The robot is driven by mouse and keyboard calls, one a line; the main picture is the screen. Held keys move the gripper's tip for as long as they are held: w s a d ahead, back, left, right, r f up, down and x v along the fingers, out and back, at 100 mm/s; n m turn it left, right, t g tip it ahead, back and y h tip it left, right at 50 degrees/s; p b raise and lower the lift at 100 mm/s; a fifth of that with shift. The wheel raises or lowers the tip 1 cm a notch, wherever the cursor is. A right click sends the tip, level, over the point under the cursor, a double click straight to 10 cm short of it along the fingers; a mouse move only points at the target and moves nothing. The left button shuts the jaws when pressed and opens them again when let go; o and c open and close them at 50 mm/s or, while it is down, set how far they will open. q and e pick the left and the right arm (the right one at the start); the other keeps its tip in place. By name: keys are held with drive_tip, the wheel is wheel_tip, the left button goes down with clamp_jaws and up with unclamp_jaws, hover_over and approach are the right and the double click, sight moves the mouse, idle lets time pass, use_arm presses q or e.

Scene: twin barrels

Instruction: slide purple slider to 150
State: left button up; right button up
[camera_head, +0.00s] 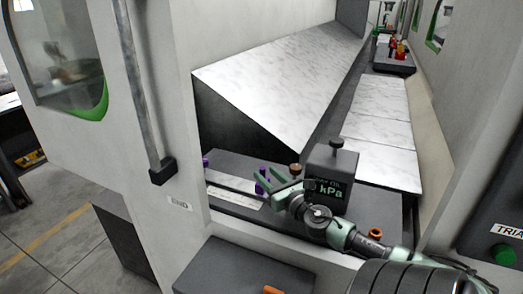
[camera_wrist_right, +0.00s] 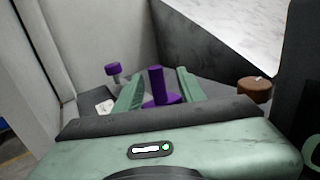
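The purple slider (camera_head: 261,181) is an upright purple post on the dark panel, beside a pale scale strip (camera_head: 232,189). In the right wrist view the slider (camera_wrist_right: 156,84) stands between the two green fingers of my right gripper (camera_wrist_right: 158,84). The fingers are open, with a gap on each side of the post. In the head view my right gripper (camera_head: 267,178) reaches in from the lower right, its fingers at the slider and partly covering it. The scale's numbers are too small to read. My left gripper is not in view.
A purple knob (camera_wrist_right: 113,69) stands left of the slider. A brown knob (camera_wrist_right: 254,90) stands to the right. A dark box with a kPa display (camera_head: 331,177) is close beside my right gripper. Sloped marble-like panels (camera_head: 285,80) rise behind. An orange-brown ring (camera_head: 376,233) lies near my arm.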

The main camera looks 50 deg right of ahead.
drive_tip(key=shift+v, duration=1.4)
